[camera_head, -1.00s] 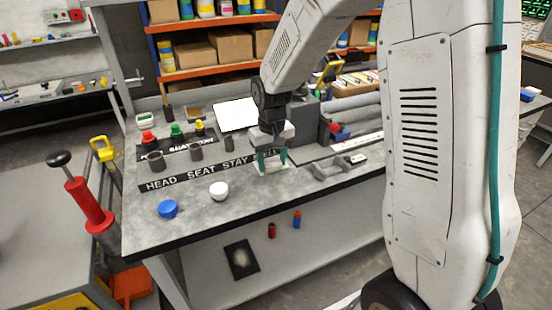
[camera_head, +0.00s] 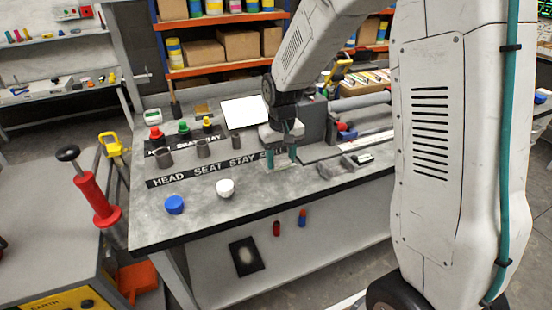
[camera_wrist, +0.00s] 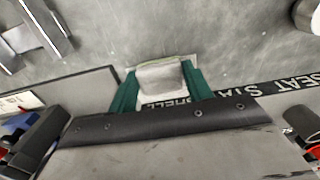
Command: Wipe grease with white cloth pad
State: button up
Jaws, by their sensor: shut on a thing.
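My gripper (camera_head: 282,157) points down at the grey workbench top (camera_head: 205,219), near its front right part. In the wrist view its two green fingers (camera_wrist: 158,92) are closed on the sides of a white cloth pad (camera_wrist: 162,77). The pad is low at the bench surface, beside the end of the black lettered strip (camera_wrist: 268,90). In the head view only a pale edge of the pad shows under the fingers. I cannot make out a clear grease mark; the bench top is mottled grey, and the pad and gripper hide what lies below.
A blue cap (camera_head: 174,204) and a white cap (camera_head: 225,188) stand left of my gripper. Grey cups (camera_head: 163,157) and coloured knobs (camera_head: 184,128) stand behind the lettered strip. A grey metal bracket (camera_head: 337,168) lies close to the right.

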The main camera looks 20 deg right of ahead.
jog(key=shift+d+r, duration=0.1)
jog(key=shift+d, duration=1.4)
notch_tip(320, 180, up, 7)
dwell(0.3)
jog(key=shift+s+a+f, duration=0.15)
jog(key=shift+a+f, duration=2.85)
